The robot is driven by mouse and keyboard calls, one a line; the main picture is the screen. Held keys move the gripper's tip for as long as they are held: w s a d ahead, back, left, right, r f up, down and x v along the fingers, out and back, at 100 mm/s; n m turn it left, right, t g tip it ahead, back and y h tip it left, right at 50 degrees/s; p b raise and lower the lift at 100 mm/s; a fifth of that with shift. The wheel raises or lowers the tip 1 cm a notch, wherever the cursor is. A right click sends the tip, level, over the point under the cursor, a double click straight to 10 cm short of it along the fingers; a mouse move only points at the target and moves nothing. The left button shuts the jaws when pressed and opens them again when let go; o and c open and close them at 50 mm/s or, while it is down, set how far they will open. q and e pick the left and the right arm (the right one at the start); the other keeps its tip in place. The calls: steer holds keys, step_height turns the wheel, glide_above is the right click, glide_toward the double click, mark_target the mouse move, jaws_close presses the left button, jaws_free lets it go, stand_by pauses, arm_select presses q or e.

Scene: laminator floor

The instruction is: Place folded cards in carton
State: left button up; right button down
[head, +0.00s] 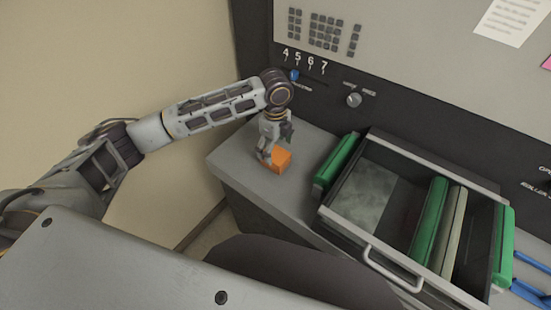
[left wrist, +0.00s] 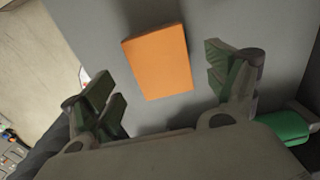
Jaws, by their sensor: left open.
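A small orange box-like block (head: 281,161) stands on the grey counter; I cannot tell whether it is the carton or the folded cards. My left gripper (head: 268,157) hangs over the counter right at the block's left side and partly covers it. In the left wrist view the orange block (left wrist: 158,62) lies between the two spread green-padded fingers (left wrist: 165,92), mostly beyond their tips, with a gap on both sides. The left gripper is open and empty. I see no other clear carton or cards. My right gripper is not in view.
An open dark tray (head: 403,147) with a metal handle and green and pale bars stands right of the block. A green bar (head: 336,160) lies along its left side. A panel with a knob (head: 354,99) rises behind. The grey counter (head: 233,161) is clear left of the block.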

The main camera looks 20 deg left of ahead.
mark_target(275, 154)
arm_select(q)
steer(key=shift+f, duration=2.2)
steer(key=c, duration=1.4)
steer(key=shift+w+r, duration=0.1)
steer(key=shift+r, duration=4.95)
